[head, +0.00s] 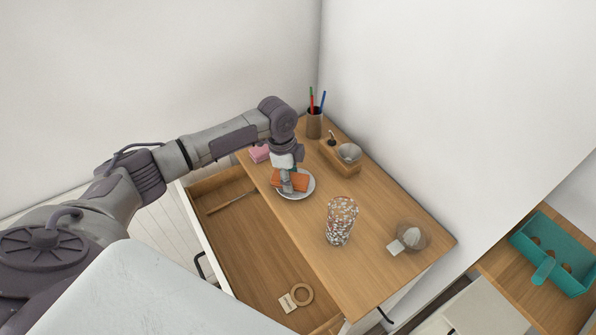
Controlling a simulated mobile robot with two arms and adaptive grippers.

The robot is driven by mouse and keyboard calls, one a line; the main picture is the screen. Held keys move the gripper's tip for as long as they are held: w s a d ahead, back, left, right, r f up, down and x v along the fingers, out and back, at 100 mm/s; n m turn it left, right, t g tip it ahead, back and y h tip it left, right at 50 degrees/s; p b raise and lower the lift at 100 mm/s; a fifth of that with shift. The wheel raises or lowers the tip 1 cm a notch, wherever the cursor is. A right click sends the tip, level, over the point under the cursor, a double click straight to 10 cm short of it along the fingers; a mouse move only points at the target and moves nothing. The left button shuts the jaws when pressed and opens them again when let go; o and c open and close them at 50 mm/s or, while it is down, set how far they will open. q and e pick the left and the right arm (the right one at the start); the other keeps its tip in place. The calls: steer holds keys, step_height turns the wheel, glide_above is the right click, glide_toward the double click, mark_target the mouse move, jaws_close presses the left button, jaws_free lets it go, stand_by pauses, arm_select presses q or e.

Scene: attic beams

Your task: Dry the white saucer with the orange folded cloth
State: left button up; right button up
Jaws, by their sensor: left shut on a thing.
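The white saucer (308,191) lies on the wooden top of a drawer unit, near its left edge. My left gripper (287,186) points down above the saucer and is shut on the orange cloth. The cloth and the fingers hide the middle of the saucer. I cannot tell how firmly the cloth touches the saucer. My right gripper is out of view.
A pink block (259,154), a pen cup (314,125) and a wooden stand with a grey bowl (349,153) are behind. A patterned glass (341,221) stands in front of the saucer. An open drawer (250,240) holds a wooden ring (302,294). A teal tray (563,235) is far right.

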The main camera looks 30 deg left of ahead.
arm_select(q)
steer(key=shift+s+a+f, duration=0.1)
steer(key=shift+s+a, duration=0.05)
steer(key=shift+w+d+b, duration=0.25)
steer(key=shift+w+d, duration=0.15)
steer(key=shift+w, duration=0.45)
steer(key=shift+w+d+b, duration=0.2)
steer(key=shift+w+d, duration=0.15)
steer(key=shift+w, duration=0.45)
steer(key=shift+s+r+p, duration=0.3)
steer(key=shift+s+p, duration=0.4)
steer(key=shift+p, duration=0.45)
steer(key=shift+s+f+p, duration=0.1)
steer(key=shift+s+p, duration=0.85)
steer(key=shift+d, duration=0.1)
